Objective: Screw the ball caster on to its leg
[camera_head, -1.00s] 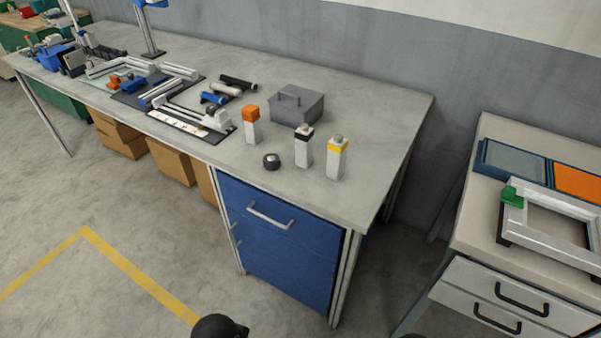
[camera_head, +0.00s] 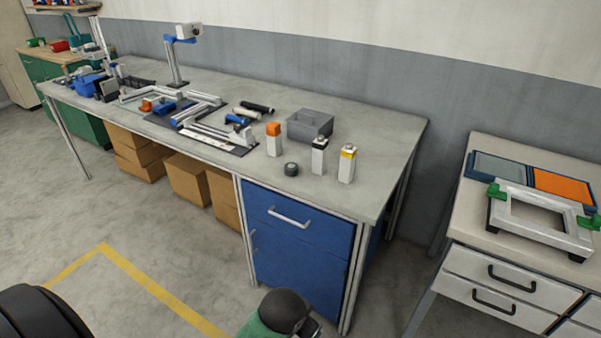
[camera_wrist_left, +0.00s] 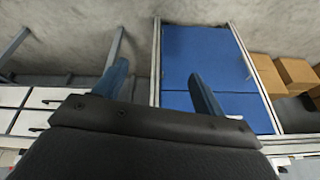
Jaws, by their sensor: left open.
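A small dark round piece (camera_head: 291,169) lies near the front edge of the workbench in the head view; it may be the ball caster, but it is too small to be sure. Beside it stand three upright white posts, one with an orange top (camera_head: 274,140), one with a black top (camera_head: 319,157) and one with a yellow top (camera_head: 347,164). I cannot tell which thing is the leg. My left gripper (camera_wrist_left: 160,82) is open and empty in its wrist view, fingers apart in front of blue drawers, away from these pieces. My right gripper is not in view.
The workbench (camera_head: 390,148) has clear room at its right end. A grey box (camera_head: 310,124) stands behind the posts. A second bench at the right holds a metal frame (camera_head: 510,228) with green pieces. Cardboard boxes (camera_head: 187,180) lie underneath.

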